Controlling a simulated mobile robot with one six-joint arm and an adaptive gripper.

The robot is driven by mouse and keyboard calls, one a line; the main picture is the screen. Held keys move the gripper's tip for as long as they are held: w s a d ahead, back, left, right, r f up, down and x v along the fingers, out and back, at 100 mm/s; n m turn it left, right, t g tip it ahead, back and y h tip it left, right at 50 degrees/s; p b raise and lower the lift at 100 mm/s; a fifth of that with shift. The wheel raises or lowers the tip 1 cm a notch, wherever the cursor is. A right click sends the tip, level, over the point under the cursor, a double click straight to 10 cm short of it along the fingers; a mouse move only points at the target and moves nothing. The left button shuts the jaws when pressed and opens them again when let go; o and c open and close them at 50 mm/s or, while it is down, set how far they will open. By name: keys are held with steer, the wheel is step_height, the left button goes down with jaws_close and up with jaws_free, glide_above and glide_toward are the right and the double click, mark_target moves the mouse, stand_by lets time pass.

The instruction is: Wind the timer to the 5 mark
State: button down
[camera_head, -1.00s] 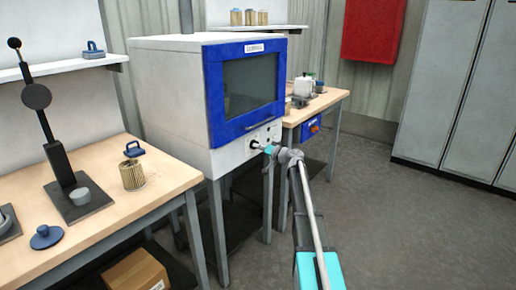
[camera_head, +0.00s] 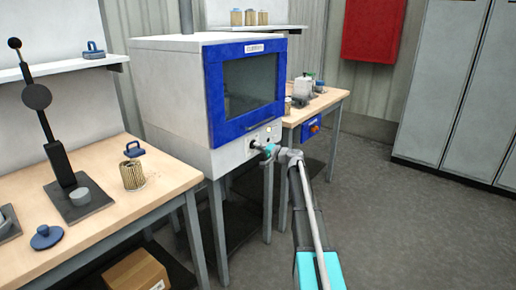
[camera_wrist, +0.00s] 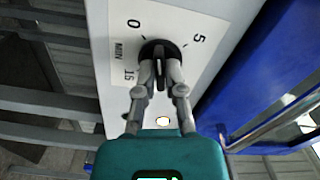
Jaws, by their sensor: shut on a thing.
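The timer is a black round knob (camera_wrist: 151,48) on a white dial plate (camera_wrist: 187,23) marked 0, 5, MIN and a number that looks like 16. It sits on the white lower front panel of the oven-like cabinet (camera_head: 175,90). My gripper (camera_wrist: 160,70) is shut on the knob's raised grip bar, one finger on each side. The 5 mark lies to the upper right of the knob in the wrist view, the 0 to its upper left. Which mark the knob points to I cannot tell.
A lit indicator (camera_wrist: 162,121) is on the panel beside the knob. The cabinet's blue door (camera_head: 245,90) with its handle is shut, close to my gripper. Benches stand left (camera_head: 105,200) and right (camera_head: 325,103). The floor (camera_head: 400,220) at the right is clear.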

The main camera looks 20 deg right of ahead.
steer(key=m, duration=1.3)
steer(key=shift+m, duration=0.4)
steer(key=c, duration=0.7)
jaws_free()
steer(key=shift+c, duration=0.2)
steer(key=shift+s, duration=0.1)
steer(key=v, duration=1.2)
steer(key=shift+r, duration=0.1)
